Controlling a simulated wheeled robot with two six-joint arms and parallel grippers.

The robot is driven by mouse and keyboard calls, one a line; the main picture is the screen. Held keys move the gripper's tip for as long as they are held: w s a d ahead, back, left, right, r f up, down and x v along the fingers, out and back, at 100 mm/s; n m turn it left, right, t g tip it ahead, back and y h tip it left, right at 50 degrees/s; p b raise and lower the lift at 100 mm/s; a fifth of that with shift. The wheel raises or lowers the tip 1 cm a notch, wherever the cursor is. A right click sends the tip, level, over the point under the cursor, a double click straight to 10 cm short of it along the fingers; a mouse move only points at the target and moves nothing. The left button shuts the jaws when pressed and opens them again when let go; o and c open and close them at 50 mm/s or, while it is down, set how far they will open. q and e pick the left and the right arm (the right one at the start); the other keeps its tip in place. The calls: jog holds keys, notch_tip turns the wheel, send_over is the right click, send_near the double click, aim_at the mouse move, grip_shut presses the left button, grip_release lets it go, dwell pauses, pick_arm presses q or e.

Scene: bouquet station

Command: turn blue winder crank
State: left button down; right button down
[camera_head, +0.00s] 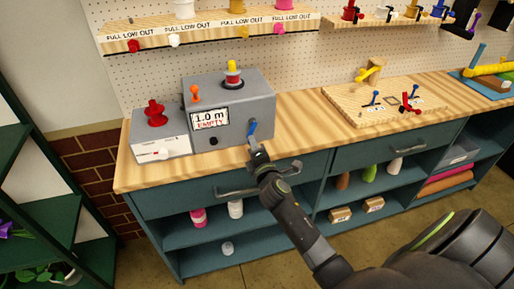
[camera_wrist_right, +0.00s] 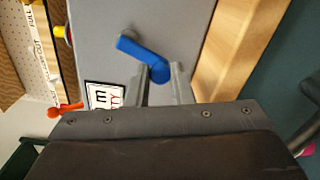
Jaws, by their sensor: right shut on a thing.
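The blue winder crank (camera_head: 251,129) is on the front of a grey machine (camera_head: 255,93) whose display reads "1.0 m EMPTY". In the right wrist view the blue crank (camera_wrist_right: 143,54) has an arm slanting to the upper left and a rounded knob at its lower right end. My right gripper (camera_head: 254,145) reaches up to the crank from the front. In the right wrist view its fingers (camera_wrist_right: 160,78) are on either side of the rounded knob, shut on it. My left gripper is not in view.
A wooden board (camera_head: 350,105) with small tools lies to the right. Drawer handles (camera_head: 237,190) jut out below the counter.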

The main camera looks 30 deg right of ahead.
jog(key=shift+a+m, duration=0.15)
jog(key=shift+m, duration=0.25)
jog(key=c, duration=1.3)
grip_release()
jog(key=shift+o, duration=0.2)
jog(key=v, duration=1.7)
jog(key=shift+s+p, duration=0.2)
jog(key=shift+p, duration=0.15)
jog(key=shift+f, duration=0.1)
